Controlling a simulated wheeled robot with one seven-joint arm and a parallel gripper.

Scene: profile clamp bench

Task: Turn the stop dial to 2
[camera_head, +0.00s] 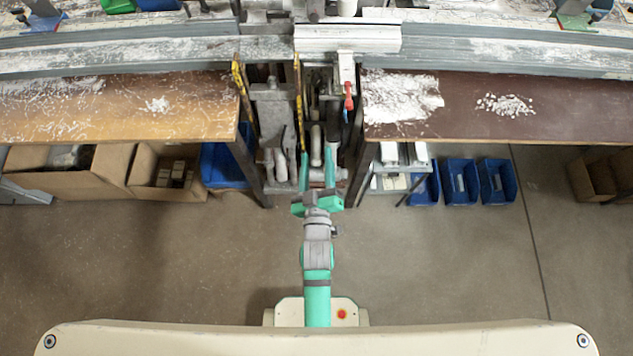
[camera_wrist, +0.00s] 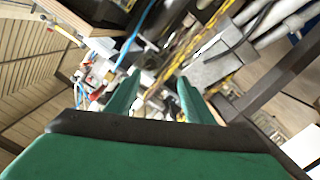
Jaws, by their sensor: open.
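My gripper (camera_head: 317,155) reaches toward the bench's central machine gap in the head view. Its two green fingers stand apart with nothing held between them. In the wrist view my gripper (camera_wrist: 159,78) is also open, tilted against the machinery. I cannot make out the stop dial or its numbers in either view. The grey clamp machine (camera_head: 348,39) stands at the centre of the bench, beyond my gripper. A small red handle (camera_head: 348,96) hangs at its front, beyond and slightly right of the fingers.
A brown worktop (camera_head: 190,110) lies left of the gap and a dark red-brown worktop (camera_head: 560,110) lies right, both with white chips. Yellow-edged bars (camera_head: 299,100) and pipes crowd the gap. Cardboard boxes (camera_head: 95,170) and blue bins (camera_head: 460,183) stand below. The floor in front is clear.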

